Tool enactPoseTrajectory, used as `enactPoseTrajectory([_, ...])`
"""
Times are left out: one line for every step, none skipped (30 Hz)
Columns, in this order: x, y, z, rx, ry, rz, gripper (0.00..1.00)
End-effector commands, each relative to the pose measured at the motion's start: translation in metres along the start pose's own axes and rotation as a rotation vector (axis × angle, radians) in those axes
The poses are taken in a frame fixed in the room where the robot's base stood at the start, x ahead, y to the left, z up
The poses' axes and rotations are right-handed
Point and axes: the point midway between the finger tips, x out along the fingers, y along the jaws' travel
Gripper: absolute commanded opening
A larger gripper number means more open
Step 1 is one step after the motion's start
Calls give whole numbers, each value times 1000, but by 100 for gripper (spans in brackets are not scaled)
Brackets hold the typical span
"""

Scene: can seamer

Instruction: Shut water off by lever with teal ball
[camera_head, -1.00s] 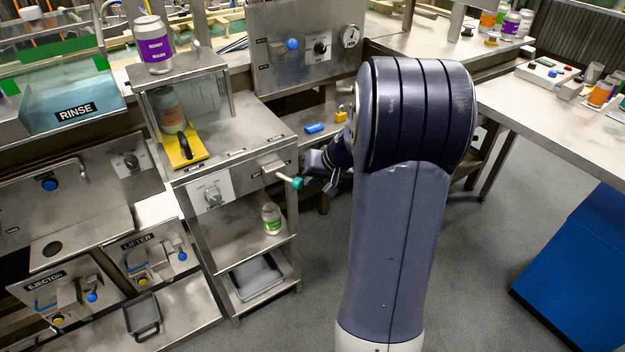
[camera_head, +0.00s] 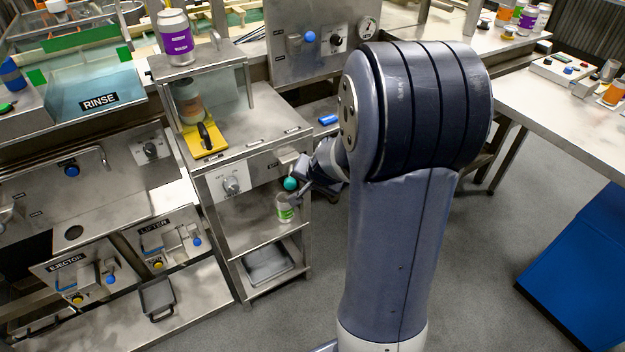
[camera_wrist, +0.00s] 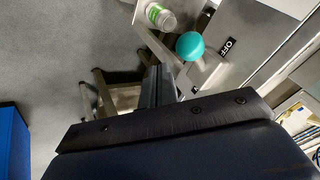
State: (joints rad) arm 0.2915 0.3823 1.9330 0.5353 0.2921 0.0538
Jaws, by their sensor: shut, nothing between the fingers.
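The teal ball (camera_head: 290,184) is on a lever at the right front edge of the steel seamer cabinet (camera_head: 262,150). In the wrist view the teal ball (camera_wrist: 190,46) is just beyond my fingertips and to their right, beside a black "OFF" label (camera_wrist: 227,47). My gripper (camera_head: 298,197) is shut and empty, close to the ball's lower right side in the head view. It also shows in the wrist view (camera_wrist: 158,72). I cannot tell whether the fingers touch the ball. Most of the lever's arm is hidden.
A can with a green label (camera_head: 285,208) stands on the cabinet shelf right behind my gripper. A rotary knob (camera_head: 231,185) is on the cabinet front. Open floor (camera_head: 480,270) lies to the right.

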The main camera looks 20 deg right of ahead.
Motion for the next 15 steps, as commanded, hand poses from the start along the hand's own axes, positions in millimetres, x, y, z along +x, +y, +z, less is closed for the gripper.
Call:
enactPoseTrajectory([0, 0, 0, 0, 0, 0, 0])
enactPoseTrajectory([0, 0, 0, 0, 0, 0, 0])
enactPoseTrajectory([1, 0, -1, 0, 0, 0, 0])
enactPoseTrajectory([1, 0, -2, 0, 1, -1, 0])
enactPoseTrajectory([1, 0, -3, 0, 1, -1, 0])
enactPoseTrajectory([2, 0, -4, 0, 1, -1, 0])
enactPoseTrajectory([2, 0, -5, 0, 1, -1, 0])
enactPoseTrajectory([3, 0, -6, 0, 1, -1, 0])
enactPoseTrajectory([4, 0, -8, 0, 1, -1, 0])
enactPoseTrajectory([5, 1, -9, 0, 1, -1, 0])
enactPoseTrajectory([5, 1, -11, 0, 1, 0, 0])
enactPoseTrajectory([6, 1, -12, 1, 1, -1, 0])
enactPoseTrajectory([6, 1, -13, 1, 0, 0, 0])
enactPoseTrajectory([7, 1, -14, 1, 0, 0, 0])
enactPoseTrajectory([7, 1, -15, 1, -1, 0, 0])
